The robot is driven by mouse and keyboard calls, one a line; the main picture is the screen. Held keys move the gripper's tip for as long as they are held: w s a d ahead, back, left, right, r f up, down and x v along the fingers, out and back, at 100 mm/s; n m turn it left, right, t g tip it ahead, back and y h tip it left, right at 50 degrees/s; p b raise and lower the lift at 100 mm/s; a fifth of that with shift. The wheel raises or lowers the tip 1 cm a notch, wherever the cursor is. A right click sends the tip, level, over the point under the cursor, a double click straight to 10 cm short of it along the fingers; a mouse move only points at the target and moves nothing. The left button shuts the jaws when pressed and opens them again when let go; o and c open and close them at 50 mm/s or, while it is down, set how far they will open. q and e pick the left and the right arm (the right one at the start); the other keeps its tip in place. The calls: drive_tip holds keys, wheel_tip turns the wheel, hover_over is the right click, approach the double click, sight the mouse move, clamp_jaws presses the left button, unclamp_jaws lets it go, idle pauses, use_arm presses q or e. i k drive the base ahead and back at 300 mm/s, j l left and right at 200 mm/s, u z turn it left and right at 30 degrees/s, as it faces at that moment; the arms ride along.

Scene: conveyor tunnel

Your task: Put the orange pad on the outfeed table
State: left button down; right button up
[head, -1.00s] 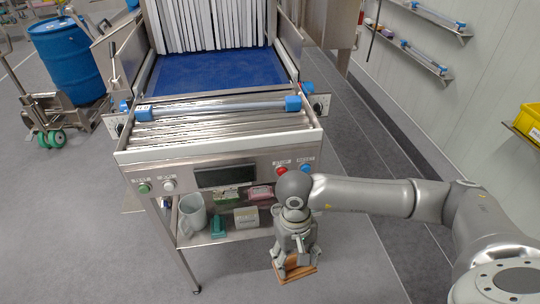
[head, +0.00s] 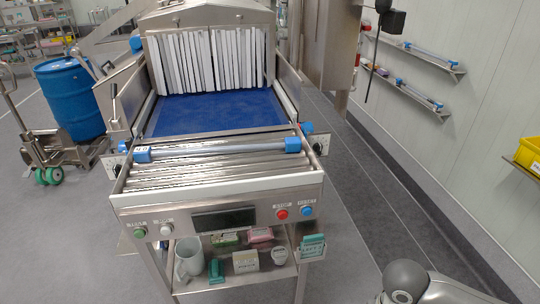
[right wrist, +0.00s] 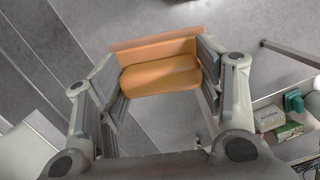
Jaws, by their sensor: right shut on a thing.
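The orange pad (right wrist: 160,78) shows in the right wrist view, between the fingers of my right gripper (right wrist: 157,62). The gripper is shut on it and holds it above the grey floor. In the head view the gripper and pad are out of sight; only a part of my right arm shows at the bottom right. A steel roller table (head: 215,178) stands before the tunnel's strip curtain, with a clear tube with blue ends (head: 218,149) lying across its rollers. I cannot tell whether this is the outfeed table. My left gripper is not in view.
A blue belt (head: 220,110) runs into the tunnel. Under the control panel, a shelf holds a mug (head: 188,260) and several small boxes. A blue drum (head: 68,98) stands on a trolley at left. Wall shelves (head: 430,62) and a yellow bin (head: 529,155) are at right.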

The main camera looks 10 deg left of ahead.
sight(173, 183)
drive_tip(key=j+z, duration=0.4)
drive_tip(key=j, duration=0.3)
drive_tip(key=j+z, duration=0.4)
drive_tip(key=j, duration=0.3)
drive_tip(key=k+j+z, duration=0.1)
drive_tip(key=j+z, duration=0.3)
drive_tip(key=j, duration=0.3)
